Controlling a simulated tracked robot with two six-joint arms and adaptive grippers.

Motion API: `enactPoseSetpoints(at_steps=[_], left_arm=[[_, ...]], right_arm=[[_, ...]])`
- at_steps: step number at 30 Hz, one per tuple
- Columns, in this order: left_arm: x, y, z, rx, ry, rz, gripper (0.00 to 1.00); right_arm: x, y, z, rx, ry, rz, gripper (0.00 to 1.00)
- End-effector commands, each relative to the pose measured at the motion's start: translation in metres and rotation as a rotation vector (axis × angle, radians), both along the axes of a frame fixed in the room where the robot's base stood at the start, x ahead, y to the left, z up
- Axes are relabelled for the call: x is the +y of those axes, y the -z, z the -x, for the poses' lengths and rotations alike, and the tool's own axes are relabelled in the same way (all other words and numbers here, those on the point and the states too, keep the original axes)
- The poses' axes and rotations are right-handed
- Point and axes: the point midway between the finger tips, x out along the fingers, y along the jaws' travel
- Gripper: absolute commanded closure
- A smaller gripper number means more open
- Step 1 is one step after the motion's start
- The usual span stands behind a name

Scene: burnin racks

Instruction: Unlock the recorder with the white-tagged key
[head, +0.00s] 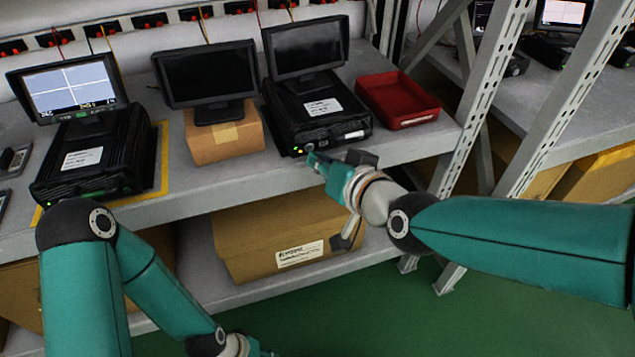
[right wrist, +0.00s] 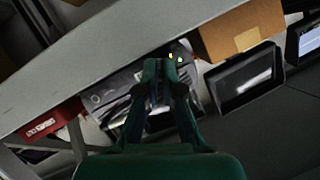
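The black recorder (head: 318,112) stands on the shelf with a dark monitor (head: 306,47) on top and a green light at its front left corner. My right gripper (head: 314,160) is at that front corner; whether it touches cannot be told. In the right wrist view its fingertips (right wrist: 160,66) are almost together, in front of the recorder (right wrist: 118,92) and beside its small lights. No key or white tag can be made out; the fingers may hide one. My left gripper (head: 255,348) is low at the bottom edge, cut off, its fingers unclear.
A red tray (head: 397,98) is right of the recorder. A cardboard box (head: 223,137) under another dark monitor (head: 206,73) is to its left. A second recorder (head: 95,158) with a lit screen stands further left. Rack posts (head: 483,95) rise at right.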

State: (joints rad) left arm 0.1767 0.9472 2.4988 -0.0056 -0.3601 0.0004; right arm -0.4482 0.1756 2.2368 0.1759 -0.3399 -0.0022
Motion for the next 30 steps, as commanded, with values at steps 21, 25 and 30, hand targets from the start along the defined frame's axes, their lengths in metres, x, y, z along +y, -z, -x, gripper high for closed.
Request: enactPoseSetpoints(at_steps=[21, 25, 30], left_arm=[[0.000, 0.047, 0.000, -0.001, 0.000, 0.000, 0.60], [0.000, 0.048, 0.000, -0.001, 0.000, 0.000, 0.60], [0.000, 0.047, 0.000, -0.001, 0.000, 0.000, 0.60]], right_arm=[[-0.004, 0.006, -0.002, 0.128, 0.007, -0.317, 1.00], [-0.004, 0.006, -0.002, 0.131, 0.007, -0.327, 1.00], [-0.004, 0.005, -0.002, 0.133, 0.007, -0.331, 1.00]])
